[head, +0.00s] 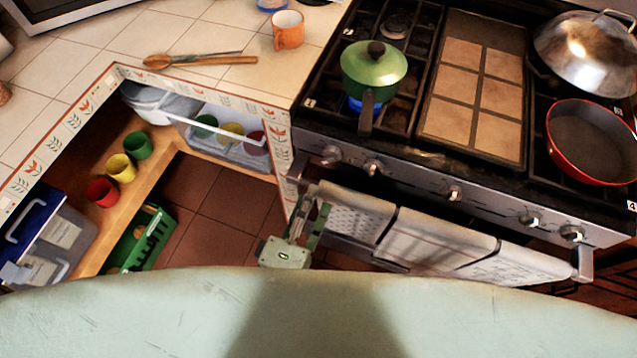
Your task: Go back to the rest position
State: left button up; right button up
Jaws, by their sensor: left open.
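My left gripper (309,210) shows low in the middle of the head view, with a small green light on its body. It is open, and I see nothing between its fingers. It is in front of the left end of the oven's towel rail, near a hanging dotted towel (355,211). I cannot tell whether it touches the towel. My right gripper is not in view.
The stove (470,175) holds a green pot (374,72), a red pan (590,143) and a steel lid (588,48). The tiled counter (120,45) bears an orange mug (288,29) and wooden utensils (215,60).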

pick_arm(q)
jog(key=shift+s+a, duration=0.1)
jog(key=shift+s, duration=0.3)
jog(key=s+a+f+m+g+y, duration=0.1)
jog(key=s+a+f+m+g, duration=0.2)
jog(key=f, duration=0.7)
jog(key=s+a+f+m+g, duration=0.15)
jog(key=f+m, duration=0.25)
jog(key=f, duration=0.6)
jog(key=s+a+f+m+g+y, duration=0.1)
jog(key=s+a+f+m+g, duration=0.2)
jog(key=f, duration=0.7)
jog(key=s+a+f+m+g+y, duration=0.1)
jog(key=s+a+f+m+g, duration=0.2)
jog(key=s+a+f, duration=0.3)
jog(key=s+a+f+m+g+y, duration=0.2)
jog(key=s+a+f+m+g, duration=0.2)
jog(key=s+f, duration=0.5)
jog(key=s+a+g, duration=0.1)
jog(key=s+a, duration=0.1)
jog(key=s, duration=0.3)
jog(key=shift+a+f+g+y, duration=0.2)
jog(key=shift+f+g+y, duration=0.1)
jog(key=shift+f+g, duration=0.1)
jog(key=shift+s, duration=0.1)
